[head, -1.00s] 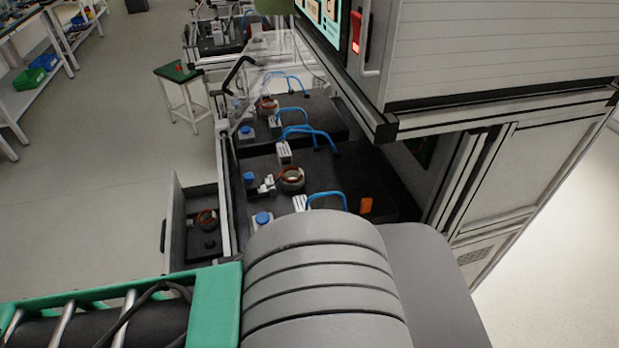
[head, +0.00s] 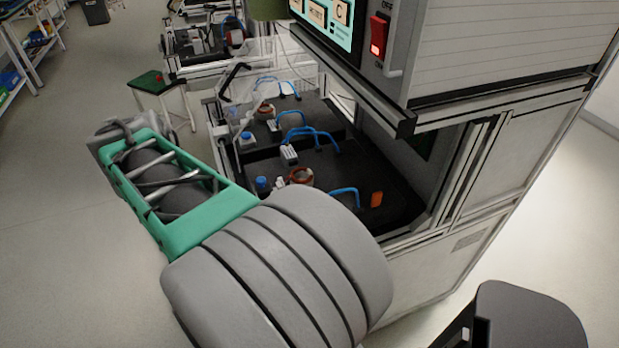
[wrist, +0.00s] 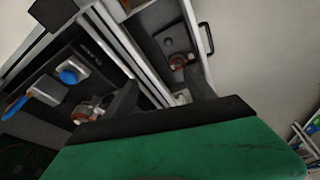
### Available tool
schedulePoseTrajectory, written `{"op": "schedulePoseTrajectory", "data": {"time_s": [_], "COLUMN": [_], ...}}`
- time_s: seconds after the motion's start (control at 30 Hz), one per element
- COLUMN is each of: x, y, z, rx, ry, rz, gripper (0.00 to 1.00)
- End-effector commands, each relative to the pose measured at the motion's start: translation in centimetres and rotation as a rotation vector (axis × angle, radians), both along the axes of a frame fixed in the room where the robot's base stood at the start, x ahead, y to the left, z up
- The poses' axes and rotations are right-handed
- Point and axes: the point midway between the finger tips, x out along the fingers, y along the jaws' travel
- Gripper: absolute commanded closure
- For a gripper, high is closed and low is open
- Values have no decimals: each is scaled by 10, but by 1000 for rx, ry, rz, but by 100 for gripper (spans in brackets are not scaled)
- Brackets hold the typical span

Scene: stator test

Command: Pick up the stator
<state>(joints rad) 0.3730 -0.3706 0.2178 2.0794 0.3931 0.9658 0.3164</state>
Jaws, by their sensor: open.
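A copper-coloured ring-shaped stator (head: 301,178) sits on the near black station plate in the head view, partly hidden by my arm. A second stator (head: 266,111) sits on the plate behind it. In the wrist view one stator (wrist: 180,61) lies in an open drawer, and another (wrist: 88,112) shows on a station plate beside a dark finger.
The cabinet (head: 500,110) with a red switch overhangs the stations on the right. Blue hoses (head: 312,134) arch over the plates. The drawer's wall and handle (wrist: 206,38) stand close to the gripper. A green-topped stool (head: 150,81) stands behind. Floor at left is clear.

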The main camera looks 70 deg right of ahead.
Motion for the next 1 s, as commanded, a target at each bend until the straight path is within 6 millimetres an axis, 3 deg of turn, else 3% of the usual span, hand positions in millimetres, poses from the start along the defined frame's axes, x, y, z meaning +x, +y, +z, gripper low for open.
{"op": "schedulePoseTrajectory", "data": {"time_s": [0.03, 0.1, 0.2, 0.23, 0.37, 0.8, 1.0], "x": [-19, -54, -101, -111, -131, -144, -144], "y": [-57, -118, -171, -180, -197, -218, -219], "z": [8, 16, 21, 22, 14, -45, -47], "rx": [-14, -41, -75, -84, -100, -101, -101], "ry": [2, -9, -25, -30, -37, -41, -41], "rz": [-278, -630, -993, -1062, -1186, -1176, -1175], "gripper": [32, 26, 19, 19, 19, 19, 19]}}
